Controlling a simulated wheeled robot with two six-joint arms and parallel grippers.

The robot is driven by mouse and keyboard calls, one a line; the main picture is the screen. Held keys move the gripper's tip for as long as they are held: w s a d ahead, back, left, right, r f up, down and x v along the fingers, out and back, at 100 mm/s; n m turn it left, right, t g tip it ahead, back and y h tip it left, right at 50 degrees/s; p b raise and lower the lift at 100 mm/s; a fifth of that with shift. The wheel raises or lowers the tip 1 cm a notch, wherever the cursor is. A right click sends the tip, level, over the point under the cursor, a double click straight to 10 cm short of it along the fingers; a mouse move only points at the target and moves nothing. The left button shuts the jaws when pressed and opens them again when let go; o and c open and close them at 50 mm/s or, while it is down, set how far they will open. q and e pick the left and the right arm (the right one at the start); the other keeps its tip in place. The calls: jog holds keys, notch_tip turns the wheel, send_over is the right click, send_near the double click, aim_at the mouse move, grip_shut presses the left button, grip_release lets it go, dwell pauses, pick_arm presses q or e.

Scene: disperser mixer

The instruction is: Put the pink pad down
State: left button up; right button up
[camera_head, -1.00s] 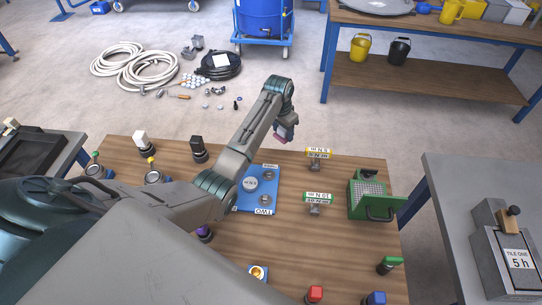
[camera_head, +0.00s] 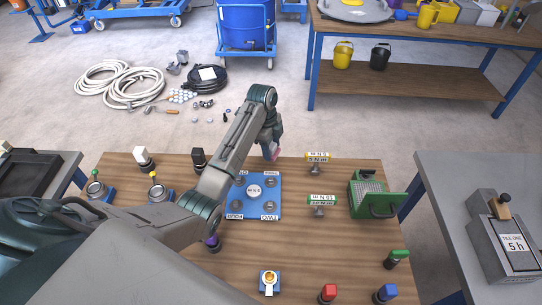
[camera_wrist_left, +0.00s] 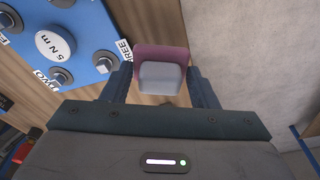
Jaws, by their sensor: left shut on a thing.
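My left gripper (camera_head: 273,153) is at the far edge of the wooden table, just behind the blue plate. It is shut on the pink pad (camera_wrist_left: 162,54), which also shows in the head view (camera_head: 276,154). In the left wrist view the pad sits between the two fingers, with a pale grey block-like face towards the camera. Wooden table top shows behind the pad, and whether the pad touches it I cannot tell. My right gripper is in neither view.
The blue plate (camera_head: 262,208) with several bolts, marked 5 N m, lies nearby. Yellow-label (camera_head: 317,157) and green-label (camera_head: 321,201) stands are to its right, then a green box (camera_head: 368,198). Several coloured-top pieces stand around the table. Bare wood (camera_head: 335,245) lies at front right.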

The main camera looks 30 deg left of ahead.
aim_at(271, 164)
pick_arm(q)
jog(key=shift+f, duration=0.45)
notch_tip(271, 164, down, 3)
jog(key=shift+f+p, duration=0.1)
jog(key=shift+p, duration=0.35)
jog(key=shift+f, duration=0.35)
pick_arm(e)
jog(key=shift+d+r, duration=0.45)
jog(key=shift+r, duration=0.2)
pick_arm(q)
jog(key=shift+f, duration=0.15)
jog(key=o, duration=0.6)
